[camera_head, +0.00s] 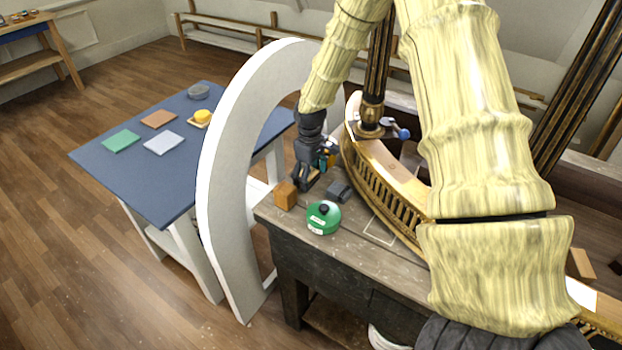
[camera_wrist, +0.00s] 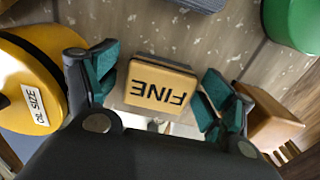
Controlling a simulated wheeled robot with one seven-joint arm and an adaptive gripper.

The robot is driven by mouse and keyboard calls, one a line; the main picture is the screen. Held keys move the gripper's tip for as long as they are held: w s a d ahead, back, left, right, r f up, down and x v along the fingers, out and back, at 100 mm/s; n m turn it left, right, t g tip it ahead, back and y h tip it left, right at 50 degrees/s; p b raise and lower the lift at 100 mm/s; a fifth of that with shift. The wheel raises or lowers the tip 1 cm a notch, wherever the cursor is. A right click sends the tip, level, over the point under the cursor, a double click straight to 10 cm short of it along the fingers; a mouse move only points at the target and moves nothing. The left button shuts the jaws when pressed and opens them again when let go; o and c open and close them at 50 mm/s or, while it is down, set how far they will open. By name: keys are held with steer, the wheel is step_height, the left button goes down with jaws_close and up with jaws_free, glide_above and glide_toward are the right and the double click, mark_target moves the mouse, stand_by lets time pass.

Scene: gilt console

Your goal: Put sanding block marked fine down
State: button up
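The sanding block marked FINE (camera_wrist: 162,88) shows in the wrist view, tan on top with black lettering, between my fingers. It appears to rest on the worn wooden bench (camera_head: 368,262). My gripper (camera_wrist: 160,75) has its two teal-padded fingers spread on either side of the block, with narrow gaps showing beside it. In the head view my gripper (camera_head: 304,180) is low over the bench's left end, and the FINE block cannot be made out there.
Close around are a wooden brush (camera_wrist: 270,115), a yellow tin marked OIL SIZE (camera_wrist: 30,85), a green tin (camera_head: 323,217) and a grey block (camera_head: 339,191). A gilt curved piece (camera_head: 385,180) lies behind. A white arch (camera_head: 235,170) and a blue table (camera_head: 150,180) stand left.

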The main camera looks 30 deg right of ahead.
step_height(320, 180, up, 12)
steer(key=b, duration=0.3)
steer(key=shift+f, duration=0.25)
stand_by(0.5)
